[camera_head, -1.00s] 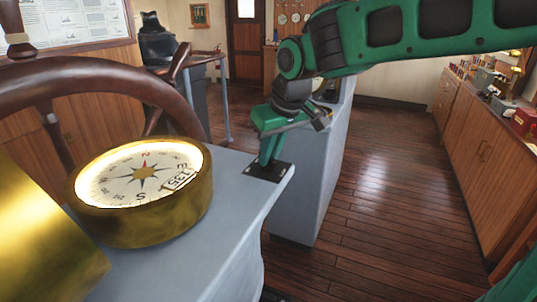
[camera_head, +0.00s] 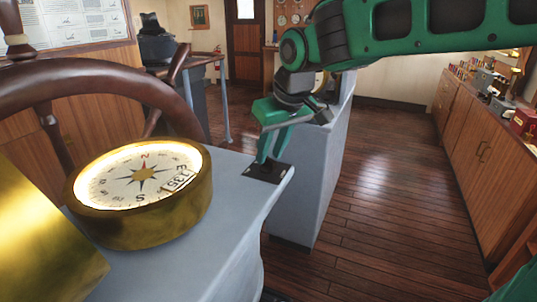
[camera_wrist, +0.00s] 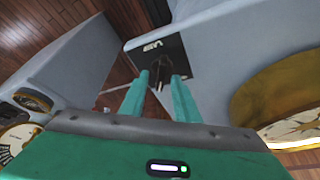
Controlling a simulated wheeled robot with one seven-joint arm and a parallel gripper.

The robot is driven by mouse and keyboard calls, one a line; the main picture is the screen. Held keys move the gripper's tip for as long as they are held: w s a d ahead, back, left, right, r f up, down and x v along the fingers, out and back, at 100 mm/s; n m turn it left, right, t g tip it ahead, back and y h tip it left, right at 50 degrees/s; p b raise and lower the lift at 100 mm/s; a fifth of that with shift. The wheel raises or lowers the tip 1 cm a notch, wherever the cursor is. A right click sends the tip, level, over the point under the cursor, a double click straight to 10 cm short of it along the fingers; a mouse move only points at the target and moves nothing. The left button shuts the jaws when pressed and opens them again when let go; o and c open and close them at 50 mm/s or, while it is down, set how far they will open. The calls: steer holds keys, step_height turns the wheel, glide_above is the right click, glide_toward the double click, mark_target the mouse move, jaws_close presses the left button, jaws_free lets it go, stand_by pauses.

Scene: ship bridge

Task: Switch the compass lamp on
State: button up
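The brass compass (camera_head: 140,190) sits on the grey console at the left. Its dial glows bright around the edge, so its lamp looks lit. It shows partly at the right of the wrist view (camera_wrist: 285,105). A dark switch plate (camera_head: 256,173) lies on the console's corner. In the wrist view the plate (camera_wrist: 145,52) carries a small dark lever (camera_wrist: 159,74). My gripper (camera_head: 266,160) points down at the plate, its fingers apart. In the wrist view my gripper (camera_wrist: 160,78) has its fingertips either side of the lever. I cannot tell whether they touch it.
A wooden ship's wheel (camera_head: 85,85) stands behind the compass. Another grey console (camera_head: 318,175) stands beyond the plate. A wooden cabinet (camera_head: 485,155) with small items on top runs along the right. The wooden floor between is clear.

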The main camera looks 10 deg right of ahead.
steer(key=v, duration=0.9)
steer(key=shift+d, duration=0.15)
steer(key=s+d+f+m+g+h, duration=0.1)
steer(key=s+d+f+m, duration=0.3)
steer(key=s+d+f, duration=0.55)
steer(key=s+d+f+m+g+h, duration=0.15)
steer(key=s+d+f+m, duration=0.3)
steer(key=d, duration=1.05)
steer(key=s+d+f+m+g, duration=0.1)
steer(key=s+d+f, duration=0.1)
steer(key=s, duration=0.3)
steer(key=s+d+f+m, duration=0.2)
steer(key=s+f, duration=0.2)
steer(key=s, duration=0.2)
steer(key=shift+d+f+g+y, duration=0.15)
steer(key=shift+d+g+y, duration=0.2)
steer(key=shift+y, duration=0.1)
steer(key=shift+w, duration=0.1)
steer(key=shift+w+f, duration=0.2)
steer(key=shift+w, duration=0.4)
